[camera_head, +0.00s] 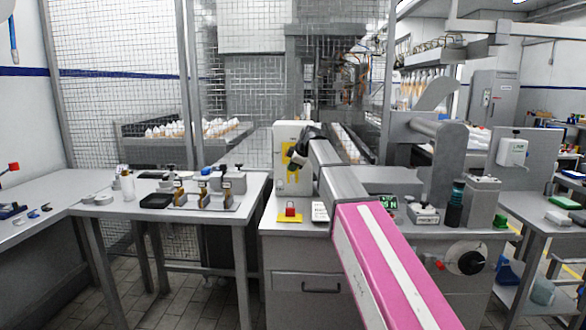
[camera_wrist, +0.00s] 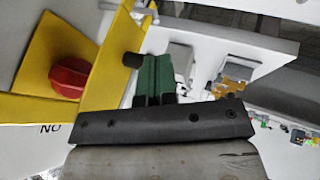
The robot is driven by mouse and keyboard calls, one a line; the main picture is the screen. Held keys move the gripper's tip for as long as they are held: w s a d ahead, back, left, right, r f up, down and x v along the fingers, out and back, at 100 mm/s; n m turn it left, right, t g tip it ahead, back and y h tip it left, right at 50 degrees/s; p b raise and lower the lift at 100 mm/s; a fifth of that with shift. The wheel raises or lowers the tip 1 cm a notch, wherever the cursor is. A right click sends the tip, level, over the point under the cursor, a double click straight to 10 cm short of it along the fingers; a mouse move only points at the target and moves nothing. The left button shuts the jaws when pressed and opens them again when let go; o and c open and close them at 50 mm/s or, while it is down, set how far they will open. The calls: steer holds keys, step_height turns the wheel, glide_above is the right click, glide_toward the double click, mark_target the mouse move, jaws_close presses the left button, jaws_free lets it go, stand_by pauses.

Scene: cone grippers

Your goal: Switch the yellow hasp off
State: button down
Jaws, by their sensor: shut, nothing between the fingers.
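The yellow hasp (camera_head: 291,174) is on the front of a white box on the cabinet, partly hidden by my arm. In the wrist view the yellow hasp (camera_wrist: 113,72) is a flat slanting bar beside a yellow plate with a red knob (camera_wrist: 71,78). A small black peg (camera_wrist: 132,60) shows between the bar and my fingers. My gripper (camera_wrist: 154,72) has green fingers, shut and empty, just right of the bar. I cannot tell whether they touch the bar or peg. In the head view my gripper (camera_head: 298,158) is in front of the white box.
The white box (camera_head: 282,136) stands on a grey cabinet (camera_head: 290,248). A red-and-yellow item (camera_head: 290,213) lies before it. The left table (camera_head: 110,205) holds small fixtures and a black tray (camera_head: 157,201). A machine with a black dial (camera_head: 470,258) stands right of my arm.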

steer(key=shift+w+a, duration=0.5)
steer(key=shift+w, duration=0.3)
